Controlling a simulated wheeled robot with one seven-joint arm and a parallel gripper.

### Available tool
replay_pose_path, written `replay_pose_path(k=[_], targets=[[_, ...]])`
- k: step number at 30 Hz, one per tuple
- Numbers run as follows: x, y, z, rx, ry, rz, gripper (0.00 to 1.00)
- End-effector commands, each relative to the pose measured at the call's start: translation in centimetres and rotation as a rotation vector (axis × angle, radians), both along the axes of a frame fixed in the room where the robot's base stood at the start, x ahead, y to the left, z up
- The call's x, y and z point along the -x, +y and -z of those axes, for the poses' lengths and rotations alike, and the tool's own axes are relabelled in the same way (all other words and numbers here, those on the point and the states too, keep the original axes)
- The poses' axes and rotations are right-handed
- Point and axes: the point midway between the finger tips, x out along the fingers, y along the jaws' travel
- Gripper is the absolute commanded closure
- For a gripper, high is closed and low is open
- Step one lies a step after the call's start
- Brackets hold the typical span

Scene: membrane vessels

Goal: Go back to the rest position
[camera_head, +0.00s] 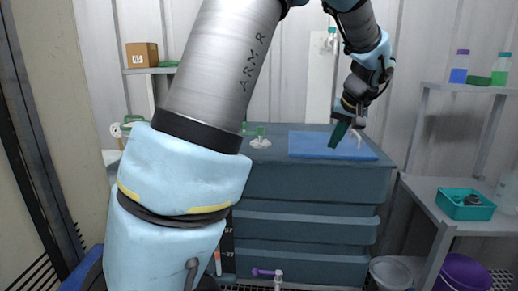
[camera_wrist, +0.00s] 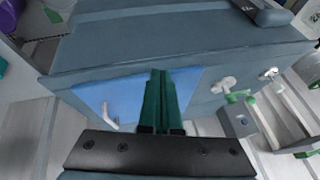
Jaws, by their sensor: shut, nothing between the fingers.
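My gripper (camera_head: 339,134) hangs over the blue mat (camera_head: 305,144) on top of the grey-blue drawer cabinet (camera_head: 300,185). Its green fingers are together with nothing between them. In the wrist view the gripper (camera_wrist: 161,75) points across the blue mat (camera_wrist: 190,84) and the cabinet top. A small white hooked piece (camera_head: 356,137) is on the mat by the fingers; it also shows in the wrist view (camera_wrist: 110,118). My arm covers much of the left and middle of the head view.
Small green-and-white fittings (camera_head: 261,139) stand on the cabinet left of the mat. At right, a shelf holds bottles (camera_head: 459,68), and a lower shelf holds a teal bin (camera_head: 466,205). A white bucket (camera_head: 390,272) and a purple bucket (camera_head: 462,272) are on the floor.

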Motion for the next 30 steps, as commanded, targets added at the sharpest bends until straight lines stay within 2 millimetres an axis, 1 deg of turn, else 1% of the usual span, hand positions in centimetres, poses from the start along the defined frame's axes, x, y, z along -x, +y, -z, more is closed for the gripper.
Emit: replay_pose_path(k=[1, 2, 3, 4, 5, 6, 8, 9, 11, 12, 13, 15, 16, 18, 20, 23, 30], targets=[[0.2, 3.4, 1.2, 0.004, 0.046, -0.019, 1.00], [0.5, 5.2, 2.0, 0.009, 0.075, -0.023, 1.00], [1.2, 7.6, 3.0, 0.019, 0.114, -0.027, 1.00], [1.7, 9.5, 3.8, 0.028, 0.141, -0.033, 1.00], [2.4, 11.2, 4.6, 0.038, 0.167, -0.038, 1.00], [3.4, 13.3, 5.5, 0.054, 0.197, -0.043, 1.00], [5.2, 16.4, 6.8, 0.079, 0.238, -0.054, 1.00], [6.5, 18.3, 7.6, 0.096, 0.259, -0.061, 1.00], [8.4, 20.8, 8.7, 0.123, 0.285, -0.076, 1.00], [9.7, 22.2, 9.3, 0.139, 0.298, -0.084, 1.00], [10.6, 23.1, 9.8, 0.150, 0.305, -0.090, 1.00], [12.6, 24.9, 10.6, 0.170, 0.318, -0.104, 1.00], [13.3, 25.4, 11.0, 0.178, 0.322, -0.109, 1.00], [14.7, 26.4, 11.5, 0.190, 0.328, -0.119, 1.00], [15.5, 26.9, 11.8, 0.196, 0.330, -0.124, 1.00], [16.0, 27.3, 12.0, 0.201, 0.332, -0.127, 1.00], [16.0, 27.3, 12.0, 0.201, 0.332, -0.127, 1.00]])
